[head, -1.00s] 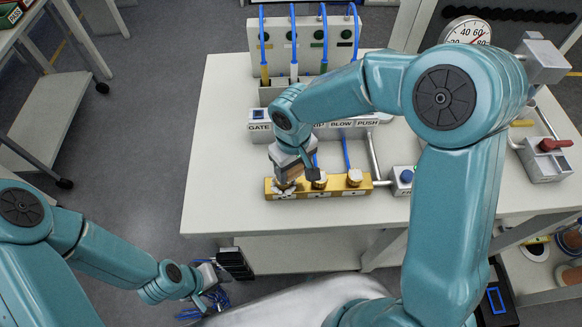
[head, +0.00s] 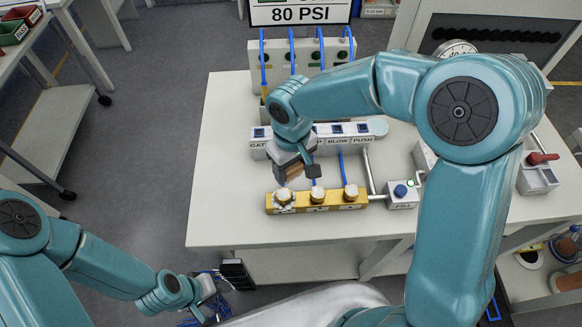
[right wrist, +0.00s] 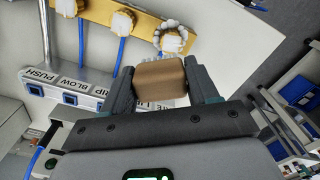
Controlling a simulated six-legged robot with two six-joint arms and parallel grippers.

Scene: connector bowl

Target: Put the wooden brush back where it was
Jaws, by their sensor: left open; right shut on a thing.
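The wooden brush shows as a brown block (right wrist: 160,78) between the fingers of my right gripper (right wrist: 160,90) in the right wrist view. In the head view, my right gripper (head: 295,172) holds it above the table, just behind the brass block (head: 333,206), apart from it. The bristles are mostly hidden. The brass block carries three pale caps; the leftmost cap (head: 284,197) has white lumps around it, also seen in the right wrist view (right wrist: 173,38). My left gripper (head: 208,306) is open, low in front of the table, beside blue wires.
A labelled grey box row (head: 347,132) and a panel with blue hoses (head: 336,56) stand behind the block. A small box with a blue knob (head: 401,194) sits at its right. The table's left side (head: 222,170) is clear. A shelf cart (head: 45,120) stands far left.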

